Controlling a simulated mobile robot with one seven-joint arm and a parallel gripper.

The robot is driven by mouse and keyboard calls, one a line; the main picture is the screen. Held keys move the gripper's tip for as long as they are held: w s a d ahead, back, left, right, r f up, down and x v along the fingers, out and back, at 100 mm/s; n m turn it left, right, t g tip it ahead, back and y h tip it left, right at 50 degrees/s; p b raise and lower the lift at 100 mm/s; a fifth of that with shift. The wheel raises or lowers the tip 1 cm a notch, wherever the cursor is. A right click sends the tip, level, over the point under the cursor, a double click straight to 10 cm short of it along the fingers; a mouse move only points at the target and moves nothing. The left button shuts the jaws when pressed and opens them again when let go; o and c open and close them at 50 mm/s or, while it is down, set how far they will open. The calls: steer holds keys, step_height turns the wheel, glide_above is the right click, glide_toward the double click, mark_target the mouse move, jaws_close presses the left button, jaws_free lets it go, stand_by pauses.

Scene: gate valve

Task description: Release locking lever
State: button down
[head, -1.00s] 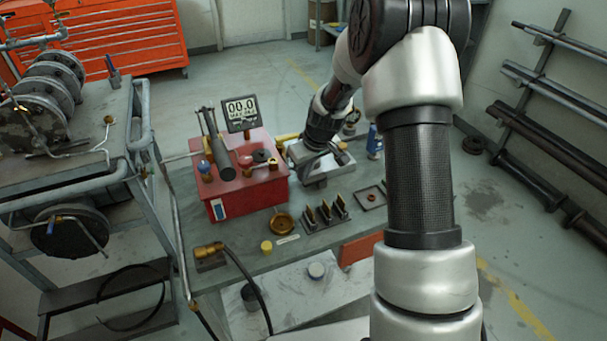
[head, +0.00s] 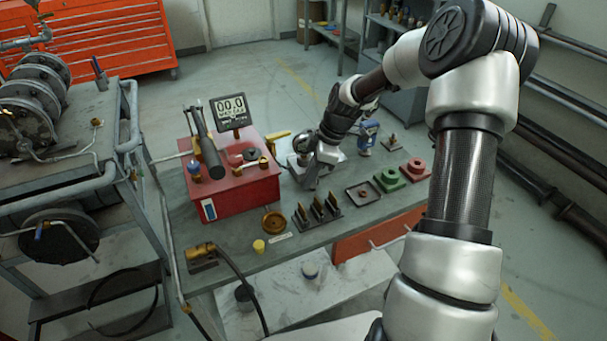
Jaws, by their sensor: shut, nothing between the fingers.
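My gripper (head: 322,157) is at the end of my arm, low over a grey metal fixture (head: 303,167) on the bench, just right of the red box. It is small and partly hidden by my wrist. It looks shut, with nothing held. A round dark metal part (head: 304,141) of the valve assembly stands on the fixture beside my gripper, to its left. I cannot make out for sure which part is the locking lever, or whether my gripper touches anything.
The red box (head: 233,188) carries a pump handle and a digital gauge (head: 230,111) reading 00.0. The bench (head: 240,262) holds a brass cup (head: 273,221), a rack of brass pieces (head: 317,211), a square tray (head: 363,193), and green (head: 390,180) and red flanges (head: 413,169).

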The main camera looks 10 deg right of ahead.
steer(key=shift+s+d+n+g, duration=0.25)
steer(key=shift+d+n, duration=0.25)
steer(key=shift+n, duration=0.6)
steer(key=shift+s+p, duration=0.1)
steer(key=shift+p, duration=0.2)
steer(key=shift+s+a, duration=0.1)
steer(key=shift+s, duration=0.55)
steer(key=shift+r, duration=0.15)
